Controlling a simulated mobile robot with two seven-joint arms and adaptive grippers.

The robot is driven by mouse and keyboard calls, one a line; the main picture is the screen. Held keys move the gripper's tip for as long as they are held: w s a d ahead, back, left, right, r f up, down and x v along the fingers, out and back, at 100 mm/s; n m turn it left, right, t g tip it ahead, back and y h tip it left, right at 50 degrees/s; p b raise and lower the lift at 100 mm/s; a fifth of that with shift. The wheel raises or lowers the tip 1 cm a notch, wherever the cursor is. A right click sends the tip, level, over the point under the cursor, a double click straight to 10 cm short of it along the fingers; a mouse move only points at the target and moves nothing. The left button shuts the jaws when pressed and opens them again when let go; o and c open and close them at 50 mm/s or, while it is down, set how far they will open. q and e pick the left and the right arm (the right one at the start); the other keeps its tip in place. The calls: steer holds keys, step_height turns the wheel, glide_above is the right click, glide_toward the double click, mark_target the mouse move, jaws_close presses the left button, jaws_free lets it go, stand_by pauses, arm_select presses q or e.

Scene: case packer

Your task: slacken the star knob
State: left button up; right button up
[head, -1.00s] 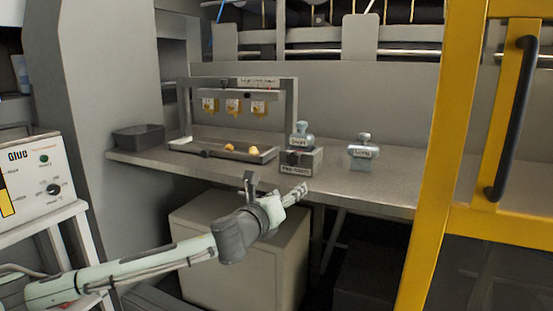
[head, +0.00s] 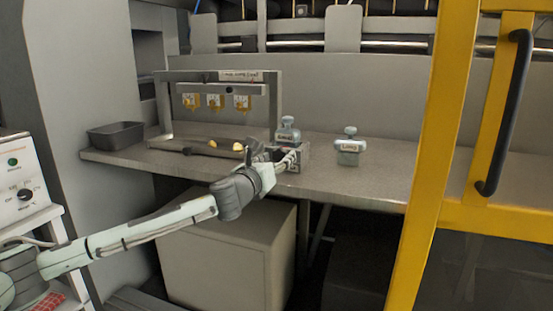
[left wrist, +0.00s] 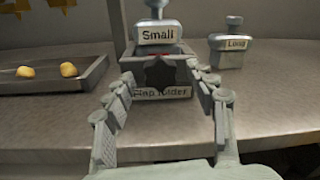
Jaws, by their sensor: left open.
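The dark star knob (left wrist: 160,74) is on the front face of the flap folder block (left wrist: 158,93) in the left wrist view. A grey piece labelled Small (left wrist: 158,34) sits on top of that block; it also shows in the head view (head: 287,134). My left gripper (left wrist: 162,84) is open, its fingers on either side of the knob as seen in the wrist view. I cannot tell whether they touch it. In the head view my left gripper (head: 275,155) hides most of the block's front and the knob. My right gripper is not in view.
A second piece labelled Long (head: 349,150) stands to the right on the grey bench (head: 385,182). A tray with yellow items (left wrist: 85,82) lies to the left, under a frame. A dark bin (head: 116,135) is at the bench's left end. A yellow door frame (head: 440,130) stands at right.

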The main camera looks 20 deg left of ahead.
arm_select(q)
steer(key=shift+c, duration=0.5)
steer(key=c, duration=1.1)
steer(key=shift+o, duration=0.2)
steer(key=shift+f, duration=0.1)
